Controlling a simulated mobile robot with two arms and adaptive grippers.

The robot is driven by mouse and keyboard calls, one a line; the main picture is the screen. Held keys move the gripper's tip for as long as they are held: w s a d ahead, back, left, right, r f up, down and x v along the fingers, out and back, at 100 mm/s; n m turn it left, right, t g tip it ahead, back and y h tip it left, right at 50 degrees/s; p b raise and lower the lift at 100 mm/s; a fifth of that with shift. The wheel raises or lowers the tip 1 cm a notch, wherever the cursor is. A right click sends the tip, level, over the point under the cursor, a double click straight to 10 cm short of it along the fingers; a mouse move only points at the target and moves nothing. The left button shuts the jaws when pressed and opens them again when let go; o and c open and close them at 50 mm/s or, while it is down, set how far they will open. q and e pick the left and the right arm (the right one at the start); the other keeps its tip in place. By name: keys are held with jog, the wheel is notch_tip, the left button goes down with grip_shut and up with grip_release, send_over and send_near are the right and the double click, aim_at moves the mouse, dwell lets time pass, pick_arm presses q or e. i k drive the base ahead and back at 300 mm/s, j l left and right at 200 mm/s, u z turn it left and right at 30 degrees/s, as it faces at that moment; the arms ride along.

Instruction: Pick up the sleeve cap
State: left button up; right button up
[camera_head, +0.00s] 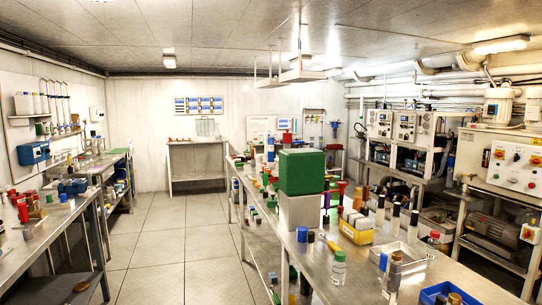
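I cannot tell which thing is the sleeve cap; many small capped items stand on the metal benches. On the right-hand bench (310,262) stand a clear bottle with a green cap (339,268), several dark slim bottles such as one with a pale top (380,211), and a blue cylinder (302,234). Blue and grey cylinders (394,275) stand near its front. Neither of my grippers shows in this view.
A green box (302,171) sits on a grey box (300,211) on this bench, near a yellow rack (356,232). A blue tray (448,292) lies at the front right. Another bench (30,250) stands left. The tiled floor (170,240) between them is clear.

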aim_at(287, 137)
jog(key=i+j+u, duration=0.2)
jog(key=i, duration=0.2)
jog(key=i+u, duration=0.2)
jog(key=i, duration=0.2)
jog(key=i+j+u, duration=0.1)
jog(key=i+u, duration=0.15)
jog(key=i, duration=2.1)
jog(key=i+z, duration=0.15)
jog(key=i, duration=0.65)
jog(key=j, duration=0.1)
